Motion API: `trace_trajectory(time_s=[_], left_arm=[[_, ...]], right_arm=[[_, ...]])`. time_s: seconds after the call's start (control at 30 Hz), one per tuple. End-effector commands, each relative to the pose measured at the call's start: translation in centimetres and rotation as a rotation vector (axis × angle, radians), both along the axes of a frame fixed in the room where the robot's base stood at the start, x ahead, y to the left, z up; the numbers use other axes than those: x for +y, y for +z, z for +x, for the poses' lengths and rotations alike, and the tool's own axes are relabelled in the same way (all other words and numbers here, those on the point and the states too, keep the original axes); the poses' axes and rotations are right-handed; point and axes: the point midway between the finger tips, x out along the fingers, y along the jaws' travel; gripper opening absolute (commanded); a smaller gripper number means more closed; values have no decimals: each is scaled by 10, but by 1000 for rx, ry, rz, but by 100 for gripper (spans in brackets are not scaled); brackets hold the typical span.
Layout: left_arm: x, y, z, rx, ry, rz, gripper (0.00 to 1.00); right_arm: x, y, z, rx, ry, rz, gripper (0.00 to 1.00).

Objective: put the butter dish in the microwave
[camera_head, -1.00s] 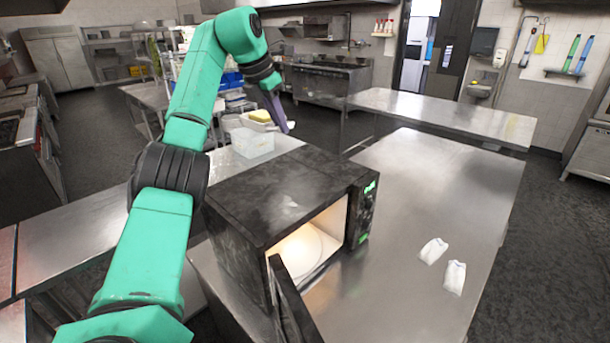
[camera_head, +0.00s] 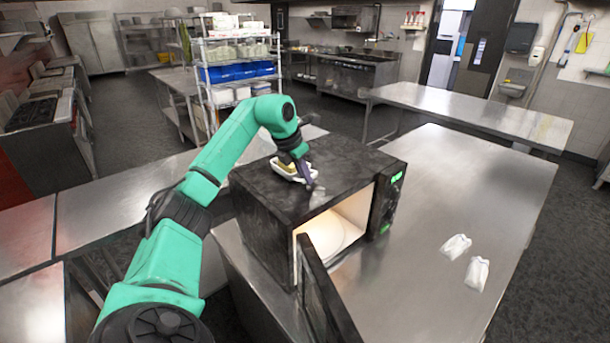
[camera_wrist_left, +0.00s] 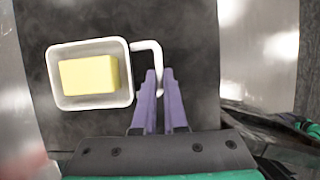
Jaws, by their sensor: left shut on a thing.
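The butter dish (camera_head: 284,172) is a small white tray with a looped side handle. A yellow block of butter (camera_wrist_left: 90,75) lies in it. My left gripper (camera_head: 307,183) is shut on the dish's handle; the wrist view shows its purple fingers (camera_wrist_left: 160,78) at the handle, with the dish to their left and roughly level. The dish is over the top of the black microwave (camera_head: 345,168); I cannot tell how large the gap is. The microwave's door (camera_head: 326,300) is open toward me, and the lit cavity shows a round plate (camera_head: 328,236). My right gripper is out of view.
The microwave stands on a steel table (camera_head: 430,240), with bare steel to its right. Two small white packets (camera_head: 456,246) (camera_head: 477,273) lie there. The open door juts out at the microwave's front left. Another steel table (camera_head: 470,115) stands behind.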

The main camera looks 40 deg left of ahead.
Motion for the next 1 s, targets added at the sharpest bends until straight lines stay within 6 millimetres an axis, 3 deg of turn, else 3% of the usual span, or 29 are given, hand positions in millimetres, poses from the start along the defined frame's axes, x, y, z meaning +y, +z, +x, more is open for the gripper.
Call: trace_trajectory(time_s=[0.13, 0.2, 0.23, 0.67, 0.77, 1.0], left_arm=[[0, -3, 0, 1, 0, 0, 0], [0, -2, 0, 2, 0, 0, 36], [0, -2, 0, 2, 0, 0, 39], [0, 8, -3, -1, -1, 1, 39], [1, 24, -10, -4, -1, 1, 39], [2, 84, -34, -5, 0, 0, 39]], right_arm=[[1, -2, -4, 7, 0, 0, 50], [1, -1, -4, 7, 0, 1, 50], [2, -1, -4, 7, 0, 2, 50], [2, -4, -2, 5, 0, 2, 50], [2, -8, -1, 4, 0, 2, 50], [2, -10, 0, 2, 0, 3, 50]])
